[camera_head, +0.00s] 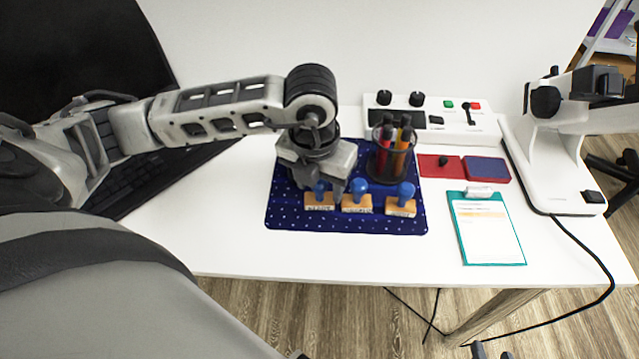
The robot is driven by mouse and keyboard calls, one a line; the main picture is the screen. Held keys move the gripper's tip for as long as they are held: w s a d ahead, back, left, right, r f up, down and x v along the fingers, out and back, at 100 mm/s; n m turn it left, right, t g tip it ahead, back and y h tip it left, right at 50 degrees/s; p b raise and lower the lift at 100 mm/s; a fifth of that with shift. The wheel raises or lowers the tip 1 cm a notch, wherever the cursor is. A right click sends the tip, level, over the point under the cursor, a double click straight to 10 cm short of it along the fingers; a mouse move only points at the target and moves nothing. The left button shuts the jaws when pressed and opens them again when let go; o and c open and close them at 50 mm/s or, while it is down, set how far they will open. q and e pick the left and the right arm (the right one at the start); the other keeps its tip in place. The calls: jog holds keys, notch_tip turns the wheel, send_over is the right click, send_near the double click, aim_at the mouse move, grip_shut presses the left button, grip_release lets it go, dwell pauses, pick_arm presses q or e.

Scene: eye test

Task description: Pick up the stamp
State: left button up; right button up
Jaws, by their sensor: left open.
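Three stamps with blue knobs and light wooden bases stand in a row on a dark blue dotted mat (290,218): a left stamp (320,201), a middle stamp (357,202) and a right stamp (401,206). My left gripper (332,190) points down just behind the left and middle stamps, open, with its fingers close to their knobs. I cannot tell whether it touches them. It hides part of the mat behind the stamps. My right gripper is not clearly seen.
A mesh cup of pens (391,160) stands close right of the gripper. Behind it is a white control box (455,118). Red and blue pads (487,169), a teal clipboard (487,230) and a white microscope-like device (550,165) are on the right. A dark laptop is left. The front table strip is clear.

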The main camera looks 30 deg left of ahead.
pick_arm(q)
jog(key=c, duration=1.1)
jog(key=shift+o, duration=0.2)
jog(key=shift+r, duration=0.2)
jog(key=shift+r, duration=0.25)
notch_tip(320, 180, up, 2)
jog(key=shift+r, duration=0.15)
jog(key=s+d+r+p, duration=0.2)
jog(key=s+d+r, duration=0.4)
jog(key=d+r, duration=0.4)
jog(key=d, duration=0.2)
jog(key=shift+d, duration=0.4)
jog(key=o, duration=0.4)
jog(key=shift+c, duration=1.1)
